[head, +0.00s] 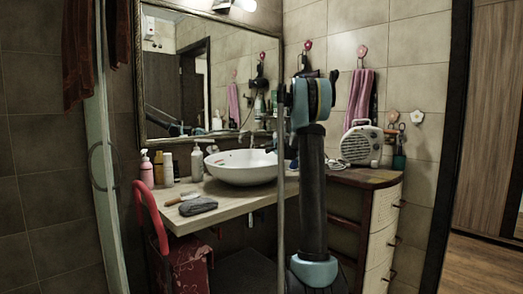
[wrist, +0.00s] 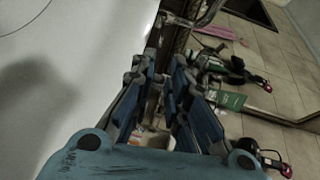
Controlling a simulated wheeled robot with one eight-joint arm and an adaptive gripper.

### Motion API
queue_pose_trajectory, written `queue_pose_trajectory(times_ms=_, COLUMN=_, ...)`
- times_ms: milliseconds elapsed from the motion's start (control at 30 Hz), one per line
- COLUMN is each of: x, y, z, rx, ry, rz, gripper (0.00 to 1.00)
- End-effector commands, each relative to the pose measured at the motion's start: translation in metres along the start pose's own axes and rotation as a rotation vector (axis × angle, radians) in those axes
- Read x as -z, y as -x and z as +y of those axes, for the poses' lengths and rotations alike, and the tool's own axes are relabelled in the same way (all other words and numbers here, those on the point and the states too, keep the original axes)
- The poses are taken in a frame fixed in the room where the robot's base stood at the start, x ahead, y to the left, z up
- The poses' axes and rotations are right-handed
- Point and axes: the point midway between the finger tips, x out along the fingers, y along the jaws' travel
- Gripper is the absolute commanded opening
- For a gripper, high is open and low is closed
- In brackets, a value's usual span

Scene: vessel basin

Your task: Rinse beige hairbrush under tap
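A small tan-handled item (head: 181,199), which looks like the beige hairbrush, lies on the wooden counter left of the basin. The white vessel basin (head: 240,176) stands on the counter; its pale wall (wrist: 60,90) fills the left of the wrist view. A chrome tap (head: 252,139) rises behind the basin; a metal part that looks like it shows at the top of the wrist view (wrist: 182,20). My gripper (wrist: 163,62) is open with a gap between its blue-and-dark fingers, beside the basin's edge. In the head view my arm hides it. I see nothing held.
A grey folded cloth (head: 198,206) lies near the counter's front edge beside the tan item. A pink bottle (head: 146,171) and other bottles stand at the back left. A mirror (head: 205,75) hangs behind. A radio-like box (head: 361,145) stands on the right cabinet.

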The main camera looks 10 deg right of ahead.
Motion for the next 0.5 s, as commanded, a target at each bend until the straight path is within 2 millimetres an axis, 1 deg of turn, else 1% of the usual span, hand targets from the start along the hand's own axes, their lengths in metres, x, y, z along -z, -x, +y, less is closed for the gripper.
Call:
queue_pose_trajectory(times_ms=100, x=0.000, y=-0.018, z=0.000, rx=0.000, ry=0.001, rz=0.000, gripper=0.15)
queue_pose_trajectory(times_ms=500, x=0.000, y=-0.076, z=0.000, rx=0.000, ry=0.002, rz=0.000, gripper=0.15)
